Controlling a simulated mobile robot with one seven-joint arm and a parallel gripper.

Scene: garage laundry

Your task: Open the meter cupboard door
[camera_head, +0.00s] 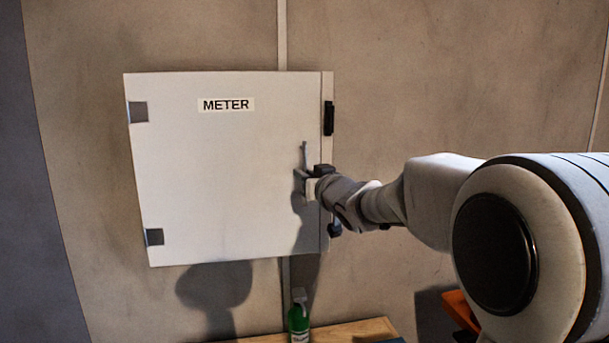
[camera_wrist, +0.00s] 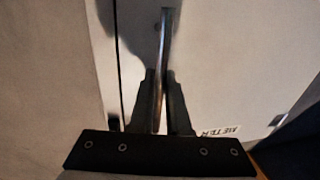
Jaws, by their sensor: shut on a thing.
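The meter cupboard is a pale box on the wall. Its door (camera_head: 220,170) bears a METER label (camera_head: 226,104) and has two grey hinges on its left edge. The door looks shut or almost shut; a dark narrow seam runs beside its handle edge in the wrist view. The handle is a slim upright metal bar (camera_head: 305,155) near the door's right edge. My gripper (camera_head: 309,186) is at this bar, in front of the door. In the wrist view my gripper's fingers (camera_wrist: 163,100) are closed around the handle bar (camera_wrist: 165,40), one on each side.
A black fitting (camera_head: 329,118) sits on the cupboard's right edge strip. Below the cupboard, a green spray bottle (camera_head: 298,318) stands by a wooden surface (camera_head: 352,331). An orange object (camera_head: 462,309) shows below my arm. The wall left of the cupboard is bare.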

